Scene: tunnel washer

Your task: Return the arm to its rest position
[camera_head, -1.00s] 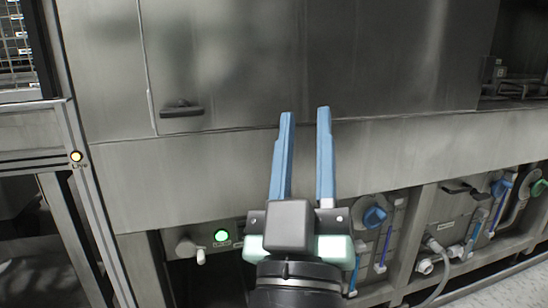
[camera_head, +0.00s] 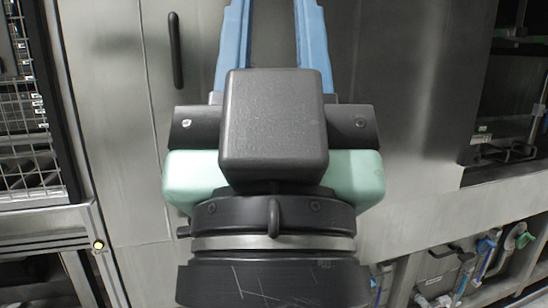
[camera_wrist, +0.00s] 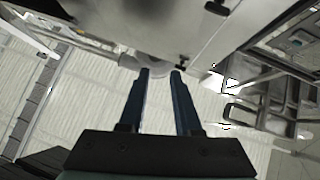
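My gripper (camera_head: 272,40) fills the middle of the head view, large and close, with its dark housing and mint-green sides. Its two blue fingers point up and their tips are cut off by the top edge. In the wrist view my gripper (camera_wrist: 160,74) shows both fingers apart with nothing between them. It is open and empty. No held object is seen in either view.
A grey metal panel (camera_head: 400,110) with a dark vertical handle (camera_head: 176,50) stands behind my gripper. A wire-mesh rack (camera_head: 30,150) and an amber light (camera_head: 98,245) are at left. Pipes (camera_head: 485,247) are at lower right. The wrist view shows pale floor (camera_wrist: 95,75).

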